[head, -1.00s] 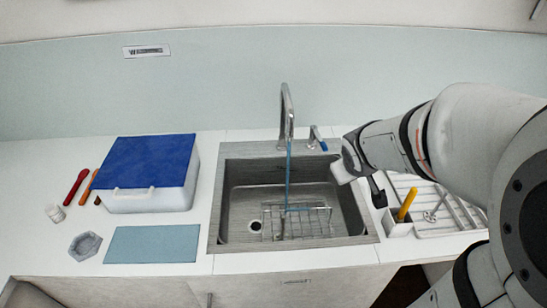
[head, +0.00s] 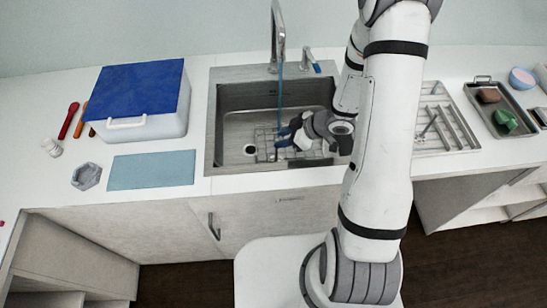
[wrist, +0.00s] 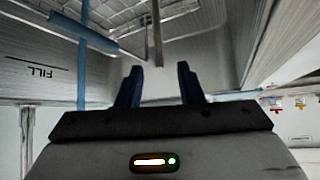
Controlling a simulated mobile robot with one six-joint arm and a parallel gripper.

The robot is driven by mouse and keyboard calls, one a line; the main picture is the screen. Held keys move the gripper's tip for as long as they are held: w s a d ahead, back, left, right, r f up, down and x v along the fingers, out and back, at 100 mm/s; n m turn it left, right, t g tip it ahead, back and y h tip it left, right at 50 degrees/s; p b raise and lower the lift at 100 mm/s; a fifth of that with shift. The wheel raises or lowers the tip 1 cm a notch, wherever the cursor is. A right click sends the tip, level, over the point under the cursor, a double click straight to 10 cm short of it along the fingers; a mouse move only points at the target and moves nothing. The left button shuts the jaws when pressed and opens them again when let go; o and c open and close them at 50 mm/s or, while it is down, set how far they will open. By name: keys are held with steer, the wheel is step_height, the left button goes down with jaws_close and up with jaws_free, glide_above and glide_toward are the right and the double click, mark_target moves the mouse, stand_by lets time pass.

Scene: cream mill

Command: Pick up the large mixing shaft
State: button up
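My gripper (head: 284,137) is low inside the sink, over the wire rack. In the wrist view my gripper (wrist: 159,84) is open, with a clear gap between its two dark blue fingers. A thin grey-brown rod (wrist: 157,35) stands beyond the fingertips, in line with the gap and apart from them; it may be a mixing shaft, but I cannot tell. In the head view, a small metal shaft-like piece (head: 430,124) with a round end lies on the drainer at the right. I cannot tell which is the large shaft.
The sink (head: 230,97) has steep walls close around my gripper. A thin blue stream or line (head: 281,100) hangs from the tap (head: 277,35); it also shows in the wrist view (wrist: 82,70). A blue-lidded white box (head: 160,124) stands left. A metal tray (head: 476,92) lies far right.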

mark_target(276, 151)
steer(key=x, duration=0.5)
steer(key=shift+w+a+f+p, duration=0.1)
steer(key=shift+a+f+p, duration=0.1)
steer(key=shift+p, duration=0.15)
steer(key=shift+c, duration=0.5)
jaws_close()
